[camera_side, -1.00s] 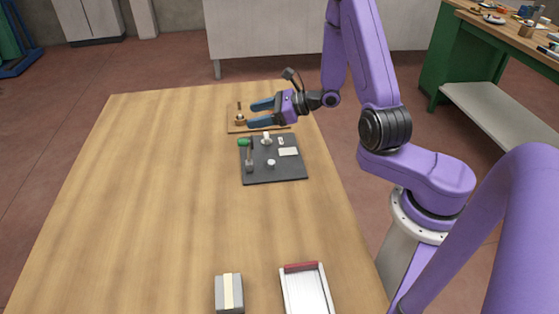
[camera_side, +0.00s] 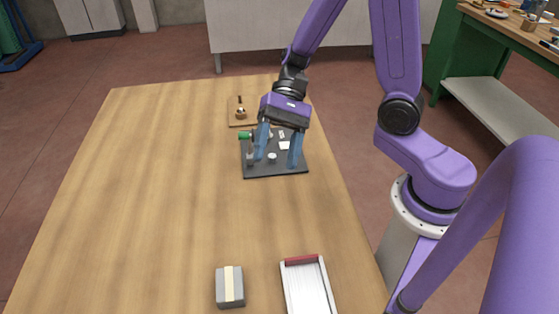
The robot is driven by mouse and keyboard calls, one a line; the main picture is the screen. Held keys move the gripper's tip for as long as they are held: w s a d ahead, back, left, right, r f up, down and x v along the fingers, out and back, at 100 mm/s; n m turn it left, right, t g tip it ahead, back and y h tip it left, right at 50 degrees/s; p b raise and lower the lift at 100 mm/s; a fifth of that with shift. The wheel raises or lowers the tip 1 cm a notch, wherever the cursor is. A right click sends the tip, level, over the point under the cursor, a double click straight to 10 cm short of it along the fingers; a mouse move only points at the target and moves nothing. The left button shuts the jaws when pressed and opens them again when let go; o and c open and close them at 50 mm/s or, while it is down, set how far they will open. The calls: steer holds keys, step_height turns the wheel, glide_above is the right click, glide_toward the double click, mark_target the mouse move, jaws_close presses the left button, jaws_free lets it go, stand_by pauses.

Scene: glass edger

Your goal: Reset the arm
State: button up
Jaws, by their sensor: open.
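My gripper (camera_side: 278,163) points down over the dark grey board (camera_side: 285,171) on the wooden table. Its two blue fingers are spread apart with nothing between them that I can see held. Whether the fingertips touch the board cannot be told. On the board are a green-ended part (camera_side: 244,135), a small white round piece (camera_side: 272,156) between the fingers in the picture, and a white flat piece (camera_side: 284,146). The gripper body hides the board's back part.
A small wooden board with a knob (camera_side: 241,113) lies behind the grey board. A grey block with a cream band (camera_side: 230,287) and a white tray with a red end (camera_side: 308,288) lie at the table's front. The table's left side (camera_side: 150,200) is clear.

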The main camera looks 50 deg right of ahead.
steer(key=s+d+r+n+t+h, duration=0.1)
steer(key=s+d+n+t+h, duration=0.1)
steer(key=s+n, duration=0.4)
steer(key=s+d+r+n+t+h, duration=0.1)
steer(key=s+d+n+h, duration=0.4)
steer(key=n, duration=0.8)
steer(key=shift+s+d+r+t+h, duration=0.2)
steer(key=shift+s+t+h, duration=0.3)
steer(key=shift+s+h, duration=0.45)
